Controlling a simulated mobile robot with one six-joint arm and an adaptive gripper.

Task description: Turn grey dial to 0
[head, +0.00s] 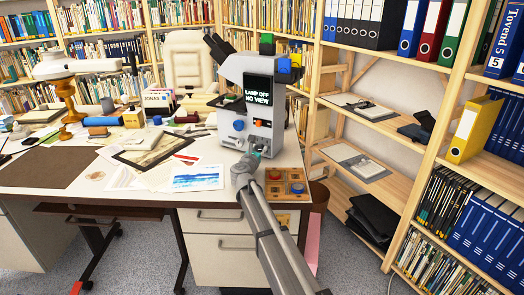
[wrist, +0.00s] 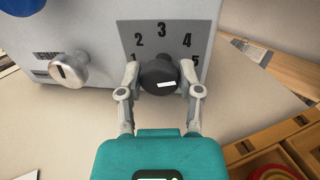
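The dark grey dial (wrist: 158,75) is on the front of the microscope (head: 248,100), low on its body. A white mark shows on the lower part of the dial's face. A scale plate (wrist: 162,40) behind it shows 1 to 5; no 0 is visible. My gripper (wrist: 159,72) has one finger on each side of the dial, very close to it, with what look like narrow gaps. In the head view my gripper (head: 251,160) is at the microscope's lower front and hides the dial. The microscope's screen (head: 258,88) reads "LAMP OFF NO VIEW".
A silver knob (wrist: 70,70) sits left of the dial, close to my left finger. A wooden tray (head: 285,184) with coloured round pieces stands right of my arm. Papers and a print (head: 198,177) lie on the desk to the left. Shelves stand at the right.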

